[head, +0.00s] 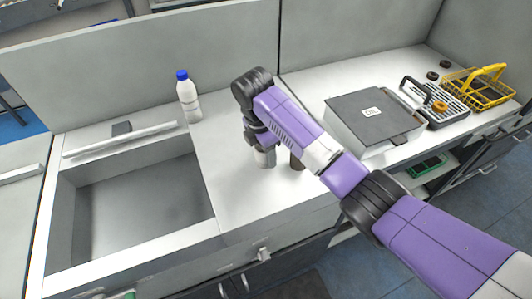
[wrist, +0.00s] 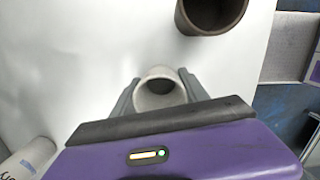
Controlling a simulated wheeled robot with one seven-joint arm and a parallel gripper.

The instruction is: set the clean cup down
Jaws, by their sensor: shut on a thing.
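A pale grey-white cup (wrist: 160,92) is between the two fingers of my gripper (wrist: 158,88) in the wrist view, with its open mouth facing the camera. My gripper is shut on it. In the head view the pale cup (head: 265,159) shows below my gripper (head: 263,147), upright at or just above the white counter (head: 235,190). I cannot tell whether its base touches the counter. A dark brown cup (wrist: 210,14) stands apart from it, and in the head view this brown cup (head: 297,162) is partly hidden behind my arm.
A white bottle with a blue cap (head: 188,98) stands near the sink (head: 145,205) at left. A grey box with a dark lid (head: 373,118), a rack (head: 434,100) and a yellow basket (head: 482,88) stand at right. Counter left of my gripper is clear.

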